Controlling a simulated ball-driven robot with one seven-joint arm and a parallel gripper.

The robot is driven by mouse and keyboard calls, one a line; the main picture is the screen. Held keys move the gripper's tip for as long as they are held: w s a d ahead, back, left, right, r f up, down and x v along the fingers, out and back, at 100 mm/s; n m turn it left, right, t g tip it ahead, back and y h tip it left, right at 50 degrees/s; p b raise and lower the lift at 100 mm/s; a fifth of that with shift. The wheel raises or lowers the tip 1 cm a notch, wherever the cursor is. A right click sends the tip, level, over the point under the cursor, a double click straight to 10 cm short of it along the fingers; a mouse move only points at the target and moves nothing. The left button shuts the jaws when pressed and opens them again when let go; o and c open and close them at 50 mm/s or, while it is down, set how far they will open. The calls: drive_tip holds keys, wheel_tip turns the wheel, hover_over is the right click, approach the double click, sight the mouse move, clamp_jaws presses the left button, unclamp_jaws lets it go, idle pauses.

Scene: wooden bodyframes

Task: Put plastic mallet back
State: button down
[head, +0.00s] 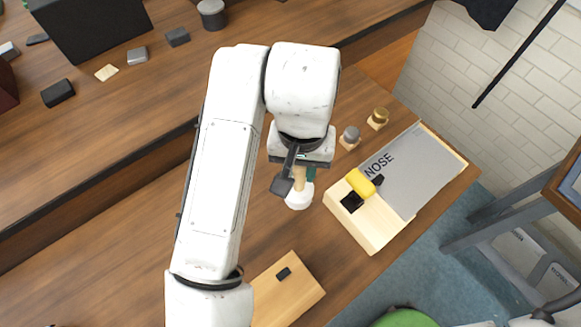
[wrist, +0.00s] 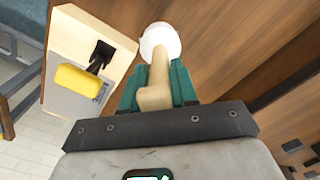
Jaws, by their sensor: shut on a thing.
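My gripper (head: 299,172) is shut on the wooden handle of the plastic mallet, whose white head (head: 299,196) hangs over the bench left of the wooden bodyframe. In the wrist view the mallet's white head (wrist: 160,41) shows beyond the green fingers of my gripper (wrist: 155,88), with the pale handle between them. The wooden bodyframe (head: 374,232) lies on the bench to the right, with a grey plate marked NOSE (head: 412,172). A yellow piece (head: 360,184) and a black part (head: 351,202) sit on it. The yellow piece also shows in the wrist view (wrist: 78,80).
Two small round-topped pieces (head: 350,135) (head: 378,117) stand behind the bodyframe. A wooden block with a black piece (head: 297,301) lies at the front. Several dark and metal items sit on the bench at the back left. Bare bench lies between the block and the bodyframe.

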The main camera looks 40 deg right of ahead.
drive_tip(key=w+f, duration=0.3)
drive_tip(key=f, duration=0.4)
drive_tip(key=shift+w+d+f+p, duration=0.25)
drive_tip(key=shift+d+p, duration=0.1)
drive_tip(key=shift+d, duration=0.05)
drive_tip(key=shift+f, duration=0.1)
drive_tip(key=shift+f, duration=0.1)
drive_tip(key=c, duration=0.9)
unclamp_jaws()
drive_tip(key=shift+o, duration=0.2)
wheel_tip(320, 180, up, 12)
drive_tip(key=shift+r, duration=0.25)
